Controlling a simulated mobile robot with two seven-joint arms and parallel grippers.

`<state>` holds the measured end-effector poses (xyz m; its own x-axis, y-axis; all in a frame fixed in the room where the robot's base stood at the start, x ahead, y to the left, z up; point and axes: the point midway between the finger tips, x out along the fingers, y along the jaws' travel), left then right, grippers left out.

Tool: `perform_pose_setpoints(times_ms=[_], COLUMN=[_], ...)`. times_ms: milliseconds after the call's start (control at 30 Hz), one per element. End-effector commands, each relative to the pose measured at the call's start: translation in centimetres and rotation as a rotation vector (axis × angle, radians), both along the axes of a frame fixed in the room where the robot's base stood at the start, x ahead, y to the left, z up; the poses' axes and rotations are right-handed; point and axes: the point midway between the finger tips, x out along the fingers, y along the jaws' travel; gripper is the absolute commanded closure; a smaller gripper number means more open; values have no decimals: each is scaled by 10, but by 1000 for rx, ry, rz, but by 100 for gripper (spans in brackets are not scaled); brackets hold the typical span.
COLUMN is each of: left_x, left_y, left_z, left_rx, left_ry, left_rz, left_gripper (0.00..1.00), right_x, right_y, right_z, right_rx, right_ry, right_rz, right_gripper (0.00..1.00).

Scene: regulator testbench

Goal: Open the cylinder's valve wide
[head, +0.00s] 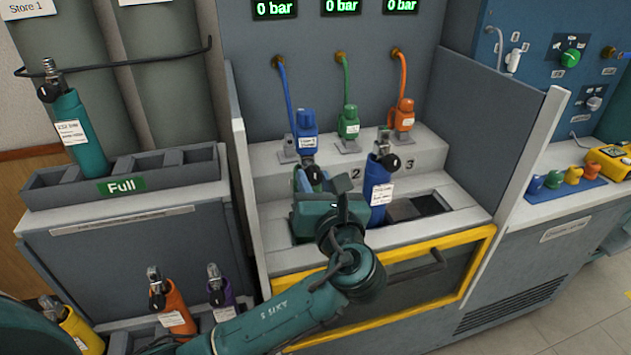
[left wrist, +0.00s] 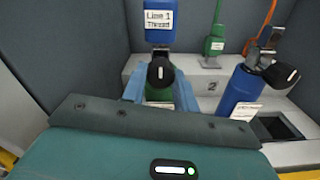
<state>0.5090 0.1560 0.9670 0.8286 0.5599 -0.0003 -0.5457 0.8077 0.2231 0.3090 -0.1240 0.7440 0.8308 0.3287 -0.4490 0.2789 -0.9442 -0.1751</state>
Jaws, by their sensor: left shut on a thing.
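A green cylinder stands in the first place of the bench, below the blue Line 1 connector (head: 306,133). It shows between my fingers in the left wrist view (left wrist: 160,92). Its black valve knob (head: 314,174) faces me and sits at the fingertips in the left wrist view (left wrist: 160,72). My left gripper (left wrist: 161,88) has one light-blue finger on each side of the green cylinder and is shut on it, just below the knob. In the head view my gripper and arm hide most of the cylinder. The knob's setting cannot be read. My right gripper is not in view.
A blue cylinder (head: 380,197) leans close on the right, near empty dark wells. Green (head: 348,124) and orange (head: 404,117) connectors hang behind. Grey side panels flank the bench; a yellow-framed drawer (head: 430,270) is in front. The Full rack (head: 200,155) stands left. Displays (head: 340,7) read 0 bar.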

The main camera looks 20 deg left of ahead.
Motion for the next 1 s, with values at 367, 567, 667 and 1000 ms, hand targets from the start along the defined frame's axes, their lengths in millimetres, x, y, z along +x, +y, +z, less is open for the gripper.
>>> perform_pose_setpoints(times_ms=[367,567,667,1000], left_x=[0,0,0,0], left_y=[0,0,0,-1], left_z=[0,2,3,2], left_rx=[-7,-60,-111,-323], left_ry=[-4,-40,-71,-215], left_rz=[1,0,0,1], left_gripper=[94,94,94,94], right_x=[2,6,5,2], right_y=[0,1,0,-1], right_z=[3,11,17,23], right_rx=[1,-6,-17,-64], right_ry=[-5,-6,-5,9], right_rz=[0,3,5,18], right_gripper=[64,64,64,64])
